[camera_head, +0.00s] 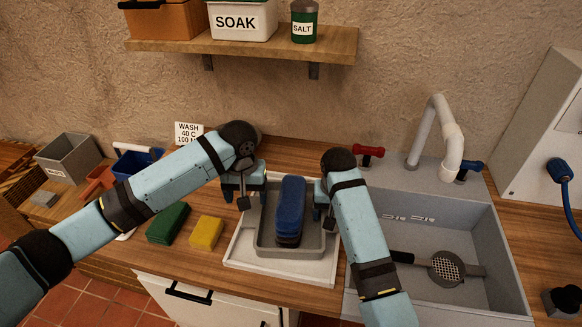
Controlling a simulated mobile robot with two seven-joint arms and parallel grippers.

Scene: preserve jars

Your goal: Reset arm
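My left gripper (244,196) points down at the left edge of the grey tray. Its fingers look spread, with nothing seen between them. My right gripper (322,207) is at the tray's right side, mostly hidden behind its own forearm, so I cannot tell its opening. Between the two grippers a stack of blue blocks (290,205), dark at its lower front, stands in the grey tray (290,252). Both grippers appear apart from the stack.
The grey tray rests on a white tray (280,268). Green (168,223) and yellow (206,232) blocks lie to its left. A sink (470,230) holding a strainer (446,267) is at right. A shelf (250,43) with a SOAK bin (240,20) hangs above.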

